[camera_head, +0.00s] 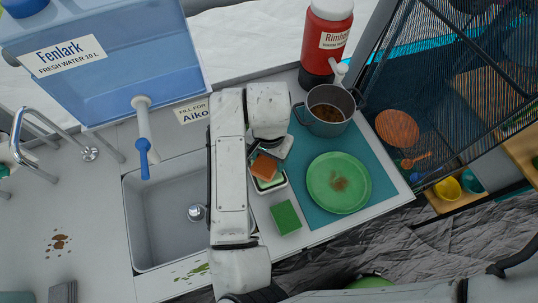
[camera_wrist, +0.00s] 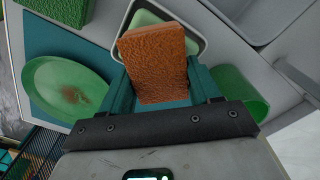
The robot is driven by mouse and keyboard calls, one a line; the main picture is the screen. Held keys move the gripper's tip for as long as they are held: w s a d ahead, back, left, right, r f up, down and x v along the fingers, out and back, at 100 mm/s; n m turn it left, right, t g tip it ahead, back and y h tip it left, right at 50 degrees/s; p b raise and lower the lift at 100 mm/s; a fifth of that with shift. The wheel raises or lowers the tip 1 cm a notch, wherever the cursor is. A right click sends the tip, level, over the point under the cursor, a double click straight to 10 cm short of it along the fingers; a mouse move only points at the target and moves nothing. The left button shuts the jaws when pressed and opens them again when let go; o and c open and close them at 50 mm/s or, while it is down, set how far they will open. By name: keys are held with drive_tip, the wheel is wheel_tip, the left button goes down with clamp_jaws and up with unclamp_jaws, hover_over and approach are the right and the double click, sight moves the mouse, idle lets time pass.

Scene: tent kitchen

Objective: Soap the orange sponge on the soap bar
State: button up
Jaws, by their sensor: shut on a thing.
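The orange sponge (camera_head: 264,166) is held in my gripper (camera_head: 269,154), over a small white dish (camera_head: 284,181). In the wrist view the sponge (camera_wrist: 155,62) sits between the two teal fingers of my gripper (camera_wrist: 161,75), which are shut on it. The pale green soap bar (camera_wrist: 146,18) lies in the white dish (camera_wrist: 197,45), partly hidden behind the sponge. A bit of the soap bar (camera_head: 268,184) shows below the sponge in the head view. I cannot tell whether sponge and soap touch.
A green scouring pad (camera_head: 286,217) lies below the dish. A soiled green plate (camera_head: 338,183) and a pot (camera_head: 328,111) stand on the teal mat (camera_head: 310,222) at right. The sink (camera_head: 163,222) is at left. A green rounded object (camera_wrist: 245,86) is right of my gripper in the wrist view.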

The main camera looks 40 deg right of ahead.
drive_tip(key=shift+f+b, duration=0.8)
drive_tip(key=shift+f, duration=0.3)
idle(1.8)
drive_tip(key=shift+r, duration=0.1)
drive_tip(key=shift+r+p, duration=2.8)
drive_tip(key=shift+r, duration=0.7)
